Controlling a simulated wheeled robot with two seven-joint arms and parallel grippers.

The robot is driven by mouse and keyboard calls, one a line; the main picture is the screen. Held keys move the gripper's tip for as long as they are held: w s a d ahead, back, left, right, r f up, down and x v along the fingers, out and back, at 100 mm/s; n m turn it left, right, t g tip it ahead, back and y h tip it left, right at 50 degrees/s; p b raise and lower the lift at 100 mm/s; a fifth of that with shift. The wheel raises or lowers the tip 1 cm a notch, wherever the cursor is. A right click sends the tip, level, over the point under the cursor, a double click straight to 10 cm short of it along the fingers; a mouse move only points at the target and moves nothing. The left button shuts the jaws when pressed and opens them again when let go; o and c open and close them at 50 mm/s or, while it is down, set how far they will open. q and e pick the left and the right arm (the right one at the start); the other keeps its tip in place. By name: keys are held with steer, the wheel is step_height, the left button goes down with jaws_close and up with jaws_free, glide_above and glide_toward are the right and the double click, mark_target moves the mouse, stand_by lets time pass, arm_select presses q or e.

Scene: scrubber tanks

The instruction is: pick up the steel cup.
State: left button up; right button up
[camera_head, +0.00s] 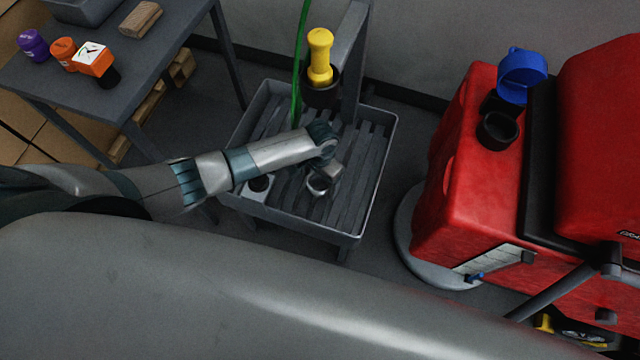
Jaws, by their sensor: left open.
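A small round steel cup (318,188) with a bright rim and dark inside sits on the slatted floor of the grey sink-like tray (356,238), near its middle. My left arm reaches in from the left over the tray. My left gripper (329,172) points down right at the cup, at its upper right side, and is open. The fingers are small and partly hidden by the wrist, so I cannot tell whether they touch the cup or stand around it. My right gripper is not in view.
A yellow-handled tool (320,55) stands in a dark holder at the tray's back, beside a green hose (299,60). A red scrubber machine (465,185) stands right; a table (160,75) with bottles stands upper left.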

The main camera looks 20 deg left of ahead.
arm_select(q)
steer(key=shift+f, duration=0.1)
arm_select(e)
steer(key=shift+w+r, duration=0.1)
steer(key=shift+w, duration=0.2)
arm_select(q)
steer(key=c, duration=1.2)
